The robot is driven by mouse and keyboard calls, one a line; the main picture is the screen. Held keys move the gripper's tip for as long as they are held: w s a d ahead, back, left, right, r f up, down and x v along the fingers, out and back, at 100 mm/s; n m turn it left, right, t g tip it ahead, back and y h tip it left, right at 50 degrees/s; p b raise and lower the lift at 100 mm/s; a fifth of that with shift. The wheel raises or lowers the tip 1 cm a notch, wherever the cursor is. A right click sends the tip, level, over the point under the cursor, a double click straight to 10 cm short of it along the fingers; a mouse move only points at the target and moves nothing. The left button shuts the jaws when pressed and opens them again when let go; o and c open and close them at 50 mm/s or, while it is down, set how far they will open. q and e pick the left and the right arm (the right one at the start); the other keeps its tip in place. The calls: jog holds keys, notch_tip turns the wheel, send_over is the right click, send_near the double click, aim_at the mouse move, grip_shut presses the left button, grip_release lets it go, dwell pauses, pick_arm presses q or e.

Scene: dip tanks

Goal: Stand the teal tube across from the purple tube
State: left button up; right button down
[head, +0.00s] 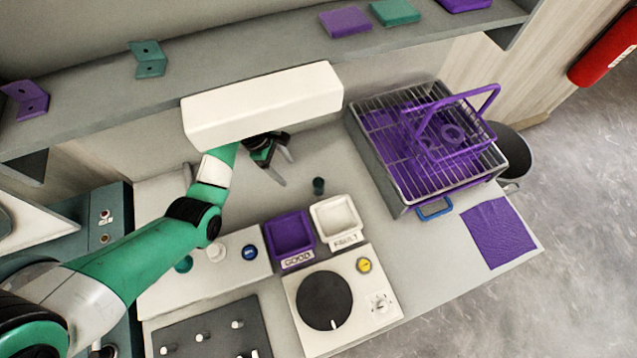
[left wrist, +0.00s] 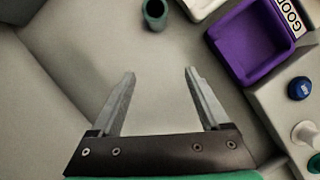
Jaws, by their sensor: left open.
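The small dark teal tube (head: 319,186) stands upright on the grey bench, just behind the white FAULT tray. In the left wrist view the teal tube (left wrist: 155,14) shows at the top edge, its dark open mouth facing up. My left gripper (head: 286,172) is open and empty, to the left of and behind the tube. In the left wrist view its fingers (left wrist: 159,74) are spread, with bare bench between them and the tube beyond the tips. I cannot make out a purple tube in either view. My right gripper is not in view.
A purple GOOD tray (head: 289,233) and white FAULT tray (head: 338,221) stand in front of the tube. A black turntable (head: 324,300), a panel with coloured knobs (head: 205,277) and a pegged dark board (head: 213,331) lie nearer. A wire-covered tank (head: 379,165) holding purple stands right.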

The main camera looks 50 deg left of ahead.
pick_arm(q)
send_over(318, 183)
jog(key=s, duration=0.2)
jog(key=x, duration=0.1)
jog(key=b+x, duration=0.1)
jog(key=x, duration=0.1)
jog(key=b+x, duration=0.1)
jog(key=x, duration=0.1)
jog(key=shift+a+f, duration=0.1)
jog(key=shift+a, duration=0.2)
grip_shut()
